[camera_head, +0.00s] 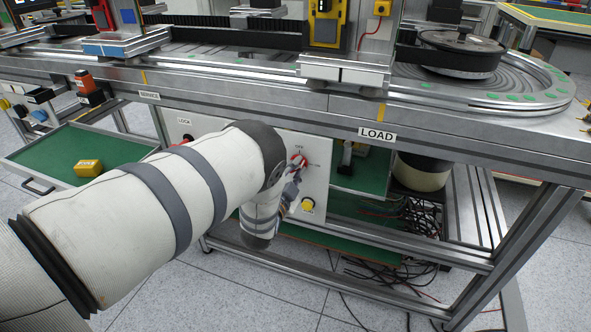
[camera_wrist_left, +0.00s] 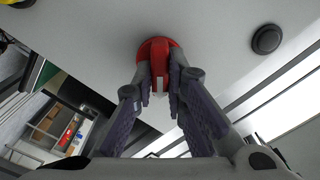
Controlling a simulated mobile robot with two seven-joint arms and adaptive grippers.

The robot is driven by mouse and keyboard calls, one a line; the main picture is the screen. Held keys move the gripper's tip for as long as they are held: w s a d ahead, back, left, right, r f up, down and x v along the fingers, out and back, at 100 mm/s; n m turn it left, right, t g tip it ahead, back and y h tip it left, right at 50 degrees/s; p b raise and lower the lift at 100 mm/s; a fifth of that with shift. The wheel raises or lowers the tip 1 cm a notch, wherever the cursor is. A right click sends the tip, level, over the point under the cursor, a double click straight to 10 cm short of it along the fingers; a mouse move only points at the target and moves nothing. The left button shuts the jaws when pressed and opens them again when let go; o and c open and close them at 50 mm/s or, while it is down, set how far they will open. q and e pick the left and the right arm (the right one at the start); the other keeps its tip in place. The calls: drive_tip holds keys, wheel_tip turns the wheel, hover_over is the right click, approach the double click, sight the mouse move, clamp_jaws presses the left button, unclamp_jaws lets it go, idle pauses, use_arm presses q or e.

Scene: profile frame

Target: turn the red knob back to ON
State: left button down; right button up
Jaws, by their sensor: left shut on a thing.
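The red knob (camera_head: 299,160) is on the white panel (camera_head: 317,180) under the frame, left of the LOAD label. My left arm reaches across to it, and my left gripper (camera_head: 292,188) is at the knob, partly hidden by my arm. In the left wrist view the red knob (camera_wrist_left: 157,52) has a round base and a raised grip. The two fingers of my left gripper (camera_wrist_left: 160,85) are shut on the grip, one on each side. Small markings stand around the knob in the head view, too small to read surely. My right gripper is not in view.
A yellow knob or button (camera_head: 308,205) sits below the red knob. A LOCK switch (camera_head: 187,137) is on the panel's left. A green-lined drawer (camera_head: 125,150) stands open at left with a yellow block (camera_head: 88,168). Loose cables (camera_head: 405,265) lie under the frame.

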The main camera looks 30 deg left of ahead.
use_arm(q)
drive_tip(key=shift+f+m+b, duration=0.15)
drive_tip(key=shift+m+b, duration=0.25)
drive_tip(key=shift+m, duration=1.65)
drive_tip(key=shift+f+m+b, duration=0.15)
drive_tip(key=shift+m+b, duration=0.2)
drive_tip(key=shift+m, duration=1.7)
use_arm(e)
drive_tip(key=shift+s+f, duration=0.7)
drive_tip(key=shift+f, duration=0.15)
use_arm(q)
drive_tip(key=c, duration=1.6)
unclamp_jaws()
drive_tip(key=v, duration=1.2)
drive_tip(key=shift+s, duration=0.15)
